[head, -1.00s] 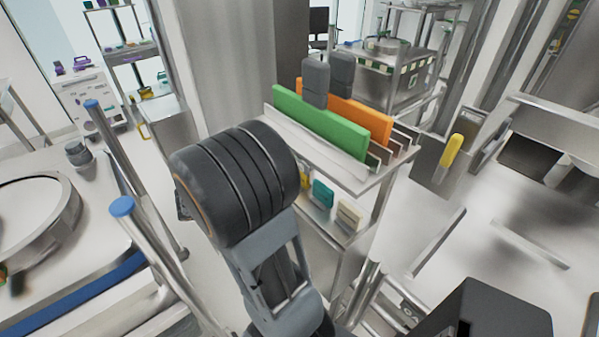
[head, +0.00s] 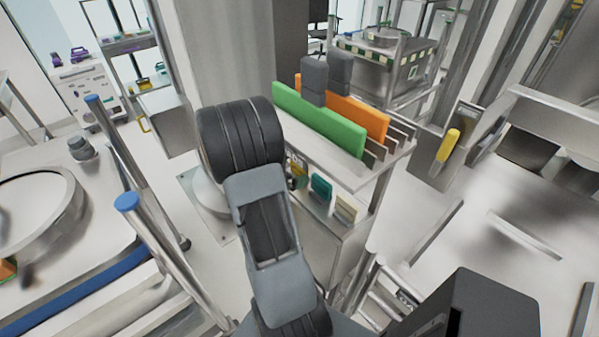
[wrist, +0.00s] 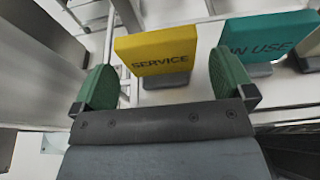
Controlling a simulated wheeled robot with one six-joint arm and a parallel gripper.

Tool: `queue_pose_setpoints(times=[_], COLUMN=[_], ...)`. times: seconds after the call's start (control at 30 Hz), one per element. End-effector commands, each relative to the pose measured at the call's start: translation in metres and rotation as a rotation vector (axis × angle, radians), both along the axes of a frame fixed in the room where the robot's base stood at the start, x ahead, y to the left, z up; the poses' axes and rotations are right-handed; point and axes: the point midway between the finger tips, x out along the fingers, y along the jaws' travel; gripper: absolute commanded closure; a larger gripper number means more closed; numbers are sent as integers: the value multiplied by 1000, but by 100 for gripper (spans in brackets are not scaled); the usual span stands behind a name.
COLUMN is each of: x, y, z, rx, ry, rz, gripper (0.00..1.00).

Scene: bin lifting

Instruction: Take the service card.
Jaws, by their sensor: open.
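The service card is a yellow card (wrist: 157,50) with the word SERVICE on it. In the wrist view it stands upright in a small grey holder, at the upper middle. My gripper (wrist: 163,84) is open, with its two green-padded fingers at the left and right of the card's lower part in the picture. I cannot tell how far in front of the card the fingertips are. In the head view a bit of the yellow card (head: 299,170) shows beside my arm; my arm hides the gripper there.
A teal IN USE card (wrist: 270,36) stands close to the right of the service card; it also shows in the head view (head: 320,190). A cream card (head: 345,209) is further right. Above, green (head: 318,122) and orange (head: 358,117) panels stand in a rack on the cart.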

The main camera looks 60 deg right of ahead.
Motion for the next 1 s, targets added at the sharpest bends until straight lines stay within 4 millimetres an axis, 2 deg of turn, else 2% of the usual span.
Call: queue_pose_setpoints(times=[0.1, 0.23, 0.57, 1.0], x=[-6, -9, -10, -10], y=[-16, -28, -33, -32], z=[-3, -8, -10, -10], rx=[1, 0, -1, 0], ry=[2, 1, -1, 0], rz=[-4, -3, 0, 0], gripper=[0, 0, 0, 41])
